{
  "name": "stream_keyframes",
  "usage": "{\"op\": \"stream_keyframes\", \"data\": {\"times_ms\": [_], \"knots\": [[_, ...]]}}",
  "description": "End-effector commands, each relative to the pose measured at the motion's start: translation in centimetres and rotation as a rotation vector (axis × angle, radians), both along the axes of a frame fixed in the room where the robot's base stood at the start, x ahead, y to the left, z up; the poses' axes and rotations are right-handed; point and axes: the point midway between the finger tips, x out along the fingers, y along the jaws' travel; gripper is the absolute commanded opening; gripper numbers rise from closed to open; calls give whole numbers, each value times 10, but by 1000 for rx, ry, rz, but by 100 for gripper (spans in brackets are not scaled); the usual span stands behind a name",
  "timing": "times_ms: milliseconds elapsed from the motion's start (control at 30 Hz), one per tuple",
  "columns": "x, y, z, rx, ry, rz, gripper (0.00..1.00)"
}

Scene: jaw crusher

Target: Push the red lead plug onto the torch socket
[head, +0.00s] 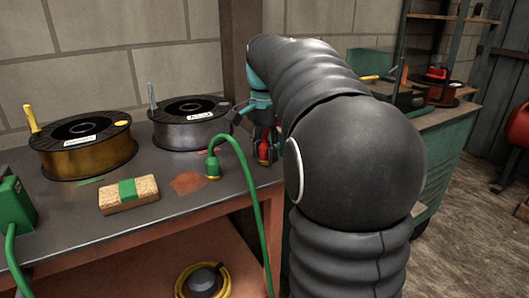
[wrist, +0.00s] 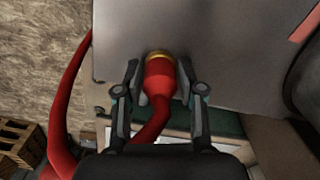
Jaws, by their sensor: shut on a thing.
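The red lead plug (wrist: 160,82) has a brass ring at its front end. It sits between the two fingers of my gripper (wrist: 161,90) in the wrist view, and the gripper is shut on it. Its red lead (wrist: 64,105) bends back under the gripper and loops up on the left. In the head view my gripper (head: 262,125) points down over the right end of the bench, with the red plug (head: 264,151) low between its fingers. My arm hides the area to the right. I cannot make out the torch socket in either view.
A green plug (head: 213,166) with a green lead stands on the bench (head: 120,225). Two wire spools (head: 82,150) (head: 190,128) and a green-banded block (head: 128,194) are to the left. A green box (head: 12,205) stands at the left edge. A second bench is behind right.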

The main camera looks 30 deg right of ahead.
Motion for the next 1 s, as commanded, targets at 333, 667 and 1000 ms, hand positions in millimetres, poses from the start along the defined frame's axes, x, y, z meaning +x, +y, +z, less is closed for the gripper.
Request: {"op": "stream_keyframes", "data": {"times_ms": [333,667,1000], "knots": [[-4,-14,47,-1,-3,-5,8],[-29,-79,88,-1,-3,-4,8],[-40,-108,106,-1,-1,0,8]]}}
